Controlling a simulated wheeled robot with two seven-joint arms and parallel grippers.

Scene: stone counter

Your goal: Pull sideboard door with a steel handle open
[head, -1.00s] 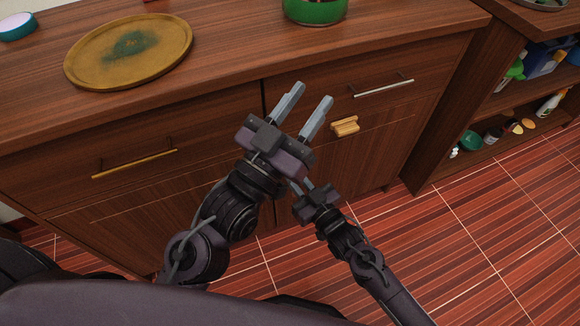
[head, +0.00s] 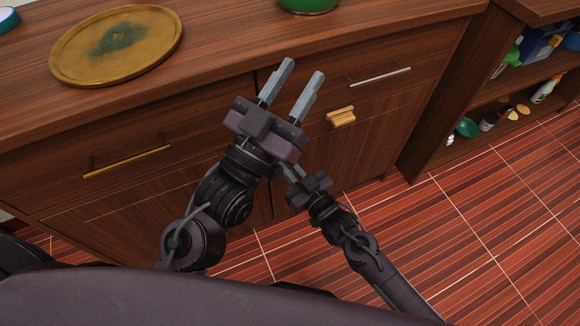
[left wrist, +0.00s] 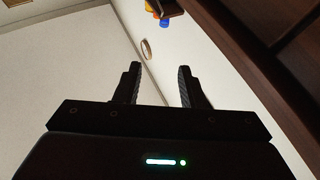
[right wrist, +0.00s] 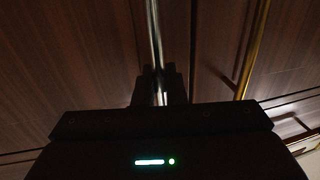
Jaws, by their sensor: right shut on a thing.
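The wooden sideboard (head: 110,190) fills the left and middle of the head view. In the right wrist view a bright steel bar handle (right wrist: 154,40) runs down between the fingers of my right gripper (right wrist: 159,88), which is shut on it. In the head view my right gripper (head: 284,176) is low against the sideboard front, partly behind my left arm, and the handle it holds is hidden there. My left gripper (head: 303,85) is open and empty above it, in front of the drawers; its spread fingers show in the left wrist view (left wrist: 160,75). No door stands visibly open.
A round tray (head: 75,75) and green pot (head: 309,5) stand on top. Open shelves (head: 490,110) and clear floor (head: 480,230) lie right.

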